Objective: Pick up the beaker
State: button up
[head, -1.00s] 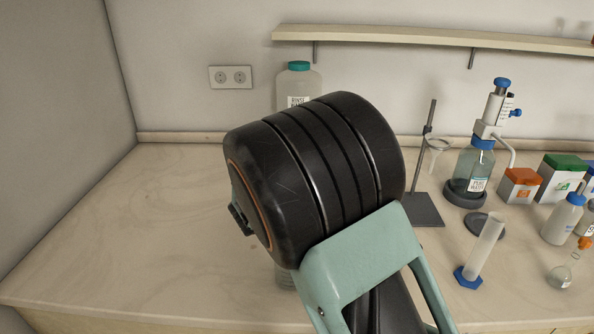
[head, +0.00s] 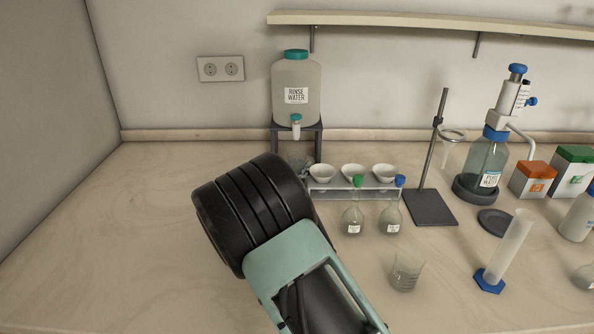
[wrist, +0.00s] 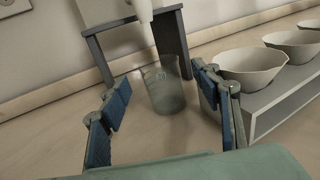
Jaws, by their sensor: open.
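A clear glass beaker (wrist: 164,95) stands upright on the bench under the rinse-water spout, seen ahead between my fingers in the wrist view. In the head view this beaker (head: 298,164) is small and partly hidden by my arm. My gripper (wrist: 160,78) is open and empty, one finger to the left and one to the right of the beaker in the picture. The beaker appears beyond the fingertips, with no contact visible. My arm hides the fingers in the head view. A second glass beaker (head: 406,271) stands at the front, right of my arm.
The rinse-water tank (head: 297,90) sits on a dark stand (head: 318,146) whose legs flank the first beaker. A rack (head: 345,185) with white bowls is close to its right. Two flasks (head: 353,220) stand before the rack. The bench at left is clear.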

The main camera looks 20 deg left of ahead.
aim_at(298, 152)
jog(key=w, duration=0.5)
jog(key=shift+w+d, duration=0.25)
jog(key=shift+d, duration=0.15)
jog(key=shift+r, duration=0.1)
jog(key=c, duration=1.5)
jog(key=shift+r, duration=0.1)
jog(key=shift+r, duration=0.6)
notch_tip(298, 152, up, 2)
jog(key=shift+r, duration=0.25)
jog(key=s, duration=0.6)
jog(key=s+a, duration=0.1)
jog(key=s, duration=0.5)
jog(key=s+a, duration=0.1)
jog(key=s, duration=0.5)
jog(key=shift+a+f+p, duration=0.2)
jog(key=shift+a+p, duration=0.05)
jog(key=shift+p, duration=0.1)
